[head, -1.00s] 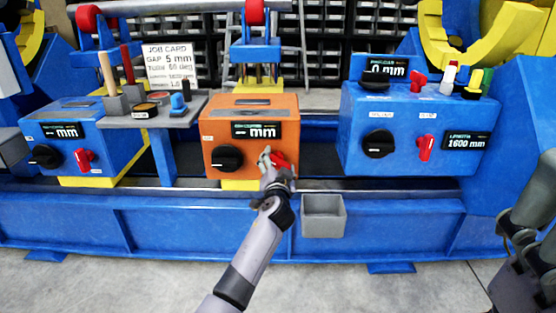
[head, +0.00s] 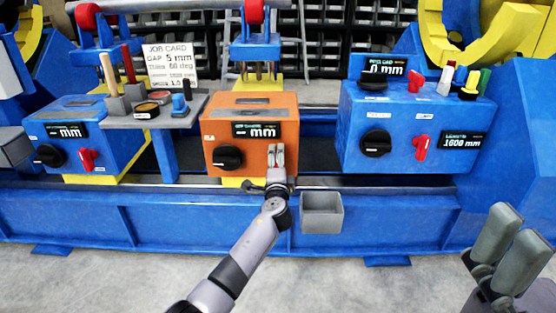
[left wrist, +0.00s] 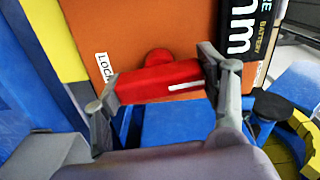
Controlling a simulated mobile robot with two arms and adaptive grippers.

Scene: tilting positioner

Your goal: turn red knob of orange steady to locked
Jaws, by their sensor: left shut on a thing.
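The orange steady (head: 222,128) stands mid-view on the blue bed, with a black knob (head: 228,157) and an "mm" display on its front. My left gripper (head: 277,155) is at the lower right of that front and covers the red knob in the head view. In the left wrist view the red knob (left wrist: 150,82) is a bar with a white line, with a finger of my left gripper (left wrist: 158,79) at each end. It is shut on the knob. A partly readable "LOCK" label (left wrist: 103,68) is beside it. My right gripper (head: 513,238) is empty, its fingers apart, at the lower right.
Blue units with knobs stand left (head: 75,115) and right (head: 358,110) of the steady. A grey tray (head: 192,120) with tools and a job card (head: 170,65) are at left. A grey open bin (head: 322,222) hangs on the bed, close right of my left wrist.

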